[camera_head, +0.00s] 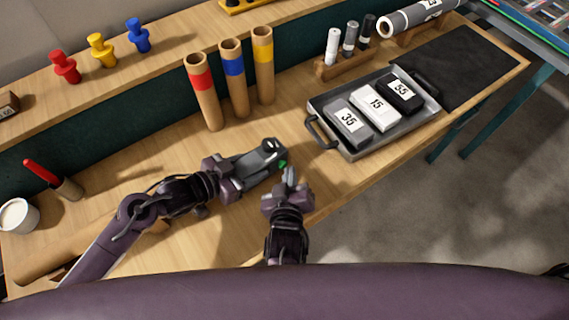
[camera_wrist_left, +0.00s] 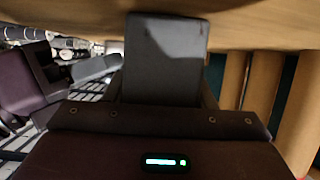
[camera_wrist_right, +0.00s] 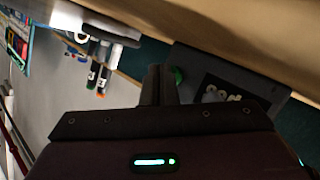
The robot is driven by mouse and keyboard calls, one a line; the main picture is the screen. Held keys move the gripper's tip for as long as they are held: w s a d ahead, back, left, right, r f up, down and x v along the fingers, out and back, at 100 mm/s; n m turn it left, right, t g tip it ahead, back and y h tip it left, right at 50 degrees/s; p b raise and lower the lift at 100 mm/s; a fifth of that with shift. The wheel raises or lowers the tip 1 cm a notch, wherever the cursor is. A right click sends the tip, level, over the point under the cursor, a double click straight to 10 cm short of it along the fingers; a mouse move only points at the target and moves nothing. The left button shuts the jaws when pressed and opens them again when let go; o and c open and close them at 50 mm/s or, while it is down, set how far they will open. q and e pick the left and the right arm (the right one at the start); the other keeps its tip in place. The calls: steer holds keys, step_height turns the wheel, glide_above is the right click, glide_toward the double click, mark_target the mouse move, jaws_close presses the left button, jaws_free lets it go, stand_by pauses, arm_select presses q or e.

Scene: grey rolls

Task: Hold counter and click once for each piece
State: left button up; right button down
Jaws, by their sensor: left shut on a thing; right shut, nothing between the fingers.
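The counter (camera_head: 262,157) is a dark grey block with a green button (camera_head: 283,163) on its right end. My left gripper (camera_head: 246,170) is shut on it and holds it over the front middle of the bench. Its plain grey back fills the top of the left wrist view (camera_wrist_left: 165,60). My right gripper (camera_head: 290,178) is shut and empty, its fingertips close to the button. The right wrist view shows the counter (camera_wrist_right: 232,82) with a dark display, digits unclear, and the button (camera_wrist_right: 178,76) beside my right fingers (camera_wrist_right: 157,82). I cannot tell whether they touch. Red (camera_head: 65,67), yellow (camera_head: 102,50) and blue (camera_head: 138,36) pieces stand on the back shelf.
Three cardboard tubes with red (camera_head: 203,92), blue (camera_head: 235,78) and yellow (camera_head: 263,66) bands stand behind the counter. A grey tray (camera_head: 352,152) holds boxes marked 35, 15 and 55. A white cup (camera_head: 18,216) is at left; a black mat (camera_head: 455,68) lies at right.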

steer(key=shift+w+a, duration=0.3)
steer(key=shift+w, duration=0.1)
stand_by(0.3)
steer(key=shift+s, duration=0.1)
steer(key=shift+s+d, duration=0.6)
steer(key=shift+s, duration=0.1)
steer(key=shift+s, duration=0.1)
steer(key=shift+s+d, duration=0.75)
steer(key=shift+s, duration=0.25)
steer(key=shift+s+d, duration=0.7)
steer(key=shift+s, duration=0.25)
stand_by(1.3)
steer(key=shift+s+d, duration=0.6)
steer(key=shift+s, duration=0.2)
steer(key=shift+s+d, duration=0.55)
steer(key=shift+s, duration=0.2)
steer(key=shift+w+a, duration=0.15)
